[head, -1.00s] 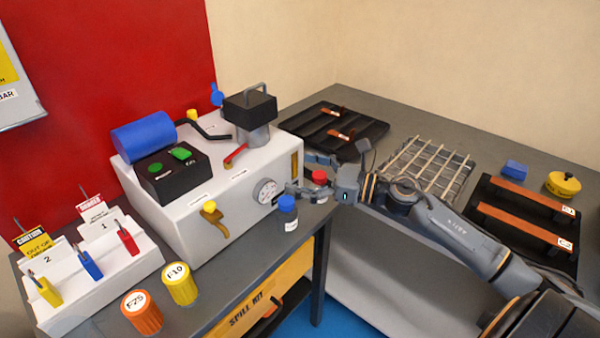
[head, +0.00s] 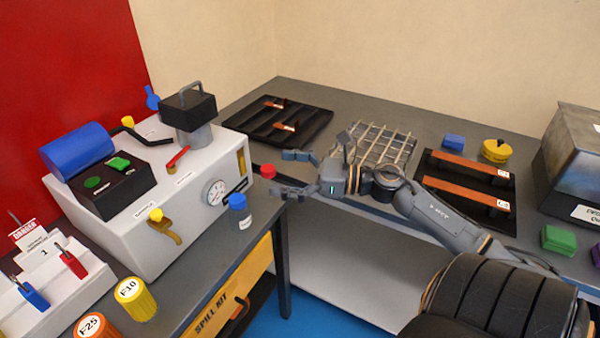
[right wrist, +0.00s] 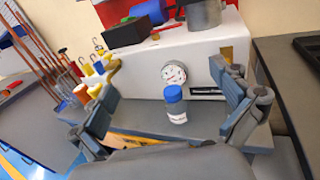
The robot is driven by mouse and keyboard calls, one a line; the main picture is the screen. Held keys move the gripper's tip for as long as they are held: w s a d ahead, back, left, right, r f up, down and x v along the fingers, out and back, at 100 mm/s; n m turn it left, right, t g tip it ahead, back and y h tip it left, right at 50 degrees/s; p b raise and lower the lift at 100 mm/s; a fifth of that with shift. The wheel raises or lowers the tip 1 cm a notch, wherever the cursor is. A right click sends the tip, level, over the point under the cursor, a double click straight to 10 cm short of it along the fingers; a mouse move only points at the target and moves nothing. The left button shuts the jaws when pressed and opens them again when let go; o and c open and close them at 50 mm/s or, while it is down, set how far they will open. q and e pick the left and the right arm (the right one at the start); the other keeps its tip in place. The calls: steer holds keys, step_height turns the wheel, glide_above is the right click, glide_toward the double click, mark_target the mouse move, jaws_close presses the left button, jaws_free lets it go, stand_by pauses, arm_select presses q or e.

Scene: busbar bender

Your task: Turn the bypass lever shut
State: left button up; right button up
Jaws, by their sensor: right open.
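The white bender unit (head: 150,215) stands on the bench at left in the head view. A yellow lever (head: 165,228) hangs angled on its front face, and a red lever (head: 178,158) lies on its top. Their labels are too small to read, so I cannot tell which is the bypass lever. My right gripper (head: 279,173) is open and empty, right of the unit and apart from both levers. In the right wrist view, its spread fingers (right wrist: 165,88) frame the unit's front and gauge. My left gripper is not in view.
A blue-capped bottle (head: 240,212) stands in front of the gauge (head: 215,192). A red knob (head: 267,171) sits just left of my right fingertips. A wire rack (head: 375,145) and black trays (head: 278,120) lie on the back bench. Yellow (head: 137,298) and orange (head: 95,328) containers stand at front left.

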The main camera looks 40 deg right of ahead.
steer(key=shift+v, duration=2.25)
steer(key=shift+c, duration=0.2)
